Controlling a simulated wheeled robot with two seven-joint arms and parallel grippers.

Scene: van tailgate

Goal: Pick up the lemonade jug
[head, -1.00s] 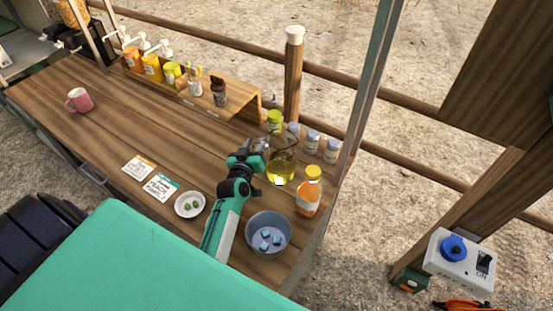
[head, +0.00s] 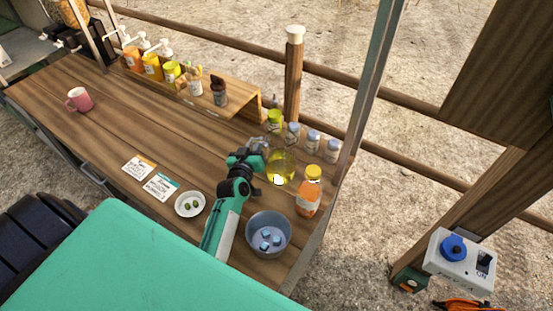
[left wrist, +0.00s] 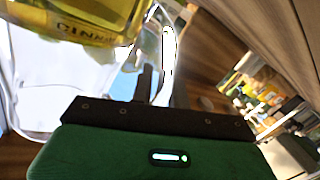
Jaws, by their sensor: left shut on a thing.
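The lemonade jug (head: 281,168) is clear, holds yellow liquid and has a small white label. It is near the right end of the wooden counter. My left gripper (head: 261,153) is at its left side. In the left wrist view the jug (left wrist: 85,20) fills the upper left, with its clear handle running toward my left gripper (left wrist: 155,85). The gripper is shut on the jug's handle. The jug's base is not clear enough to tell whether it touches the counter. My right gripper is in neither view.
An orange bottle (head: 309,195) stands close to the jug's right. A grey bowl (head: 268,234) with blue cubes is in front. Spice jars (head: 292,134) stand behind. A small white dish (head: 189,204) is left of my arm.

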